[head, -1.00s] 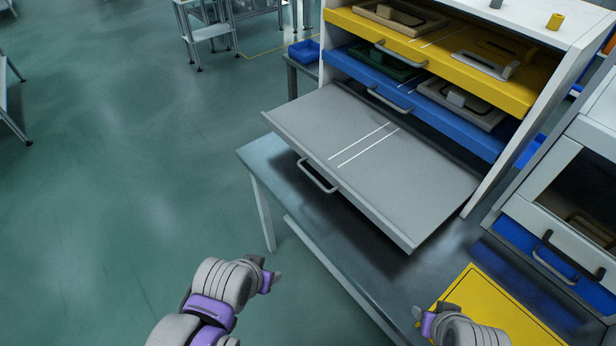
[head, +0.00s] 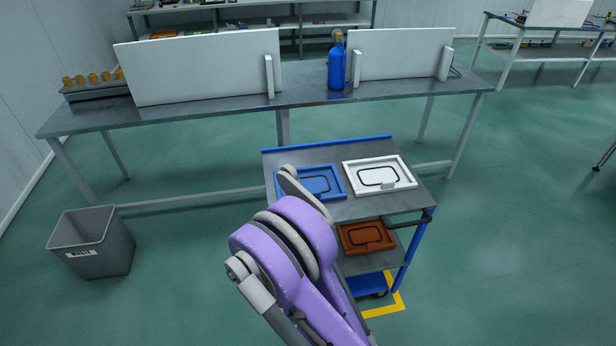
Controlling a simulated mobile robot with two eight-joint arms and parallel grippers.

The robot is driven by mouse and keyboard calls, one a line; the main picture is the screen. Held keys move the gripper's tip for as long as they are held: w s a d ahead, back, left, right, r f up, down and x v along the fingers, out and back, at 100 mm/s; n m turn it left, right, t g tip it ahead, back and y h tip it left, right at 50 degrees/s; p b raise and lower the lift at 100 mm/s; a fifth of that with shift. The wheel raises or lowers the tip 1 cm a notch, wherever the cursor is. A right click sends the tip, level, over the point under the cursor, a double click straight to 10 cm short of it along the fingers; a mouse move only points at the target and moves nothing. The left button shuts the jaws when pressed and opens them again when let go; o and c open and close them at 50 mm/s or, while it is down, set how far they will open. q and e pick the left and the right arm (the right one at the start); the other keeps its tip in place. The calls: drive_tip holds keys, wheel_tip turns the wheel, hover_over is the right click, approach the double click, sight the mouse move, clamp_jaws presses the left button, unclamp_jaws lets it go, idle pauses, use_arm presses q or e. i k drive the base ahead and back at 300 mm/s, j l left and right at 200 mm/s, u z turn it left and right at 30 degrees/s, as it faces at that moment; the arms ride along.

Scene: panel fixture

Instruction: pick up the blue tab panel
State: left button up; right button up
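The blue tab panel (head: 322,184) lies flat on the top shelf of a cart, on its left half. It is a blue rectangle with a black outline loop on it. Its left end is partly hidden behind a grey and purple link of one of my arms, which rises from the bottom of the head view. I cannot tell whether the link touches the panel. No gripper fingers show in the head view.
A white panel (head: 401,187) lies right of the blue one on the cart (head: 345,152). An orange-brown panel (head: 349,246) is on the lower shelf. A long table (head: 215,114) with white boards and a blue bottle (head: 338,66) stands behind. A grey bin (head: 112,257) stands left.

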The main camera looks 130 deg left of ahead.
sight(325, 182)
drive_tip(key=k+u, duration=0.2)
drive_tip(key=u, duration=0.3)
drive_tip(key=k+j+u, duration=0.15)
drive_tip(key=u, duration=3.65)
drive_tip(key=i+l+u, duration=0.65)
drive_tip(key=l, duration=0.25)
drive_tip(key=i+l+u, duration=0.25)
drive_tip(key=l+u, duration=0.2)
drive_tip(key=l, duration=0.25)
